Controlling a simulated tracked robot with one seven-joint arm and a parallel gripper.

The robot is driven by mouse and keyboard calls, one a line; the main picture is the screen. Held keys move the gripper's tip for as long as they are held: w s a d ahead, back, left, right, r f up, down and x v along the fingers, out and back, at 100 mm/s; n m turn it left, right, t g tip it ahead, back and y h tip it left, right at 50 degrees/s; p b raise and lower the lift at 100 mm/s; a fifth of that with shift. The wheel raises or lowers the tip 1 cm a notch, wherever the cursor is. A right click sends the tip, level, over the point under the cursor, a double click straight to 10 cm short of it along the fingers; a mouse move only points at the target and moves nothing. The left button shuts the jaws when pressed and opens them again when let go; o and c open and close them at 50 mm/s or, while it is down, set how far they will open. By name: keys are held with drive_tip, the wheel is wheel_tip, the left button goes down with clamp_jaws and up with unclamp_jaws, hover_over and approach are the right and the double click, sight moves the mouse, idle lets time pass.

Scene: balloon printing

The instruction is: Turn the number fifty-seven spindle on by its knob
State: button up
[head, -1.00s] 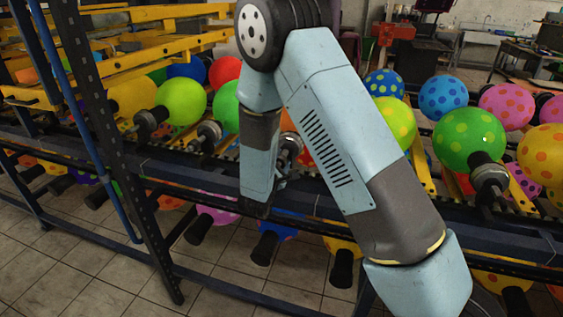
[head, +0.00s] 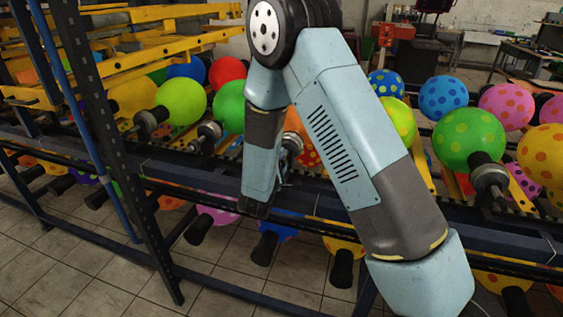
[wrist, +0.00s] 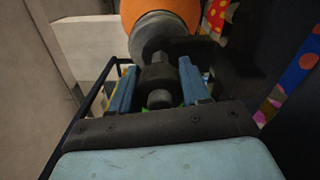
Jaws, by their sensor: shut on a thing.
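In the wrist view my gripper (wrist: 158,92) has its two blue fingers on either side of a dark round knob (wrist: 157,76) and is shut on it. The knob sits on the shaft of a spindle (wrist: 155,37), whose grey cup holds an orange balloon (wrist: 165,10). In the head view my arm covers most of this spot. Only a bit of the spindle's metal (head: 292,143) and part of the orange balloon with dots beside it show. No number can be read on the spindle, so I cannot tell whether it is fifty-seven.
Neighbouring spindles hold a lime balloon (head: 181,101) on the left and a green dotted balloon (head: 470,139) on the right. A dark rail (head: 400,222) runs along the rack's front. An upright post (head: 100,130) stands at left. More balloons hang below.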

drive_tip(key=shift+s+d+f, duration=0.15)
drive_tip(key=shift+d+f, duration=0.05)
drive_tip(key=shift+f, duration=0.1)
drive_tip(key=o, duration=1)
drive_tip(key=shift+a+r, duration=0.1)
drive_tip(key=shift+r, duration=0.05)
drive_tip(key=shift+o, duration=0.2)
drive_tip(key=v, duration=1.3)
drive_tip(key=shift+s, duration=0.3)
drive_tip(key=shift+a, duration=0.1)
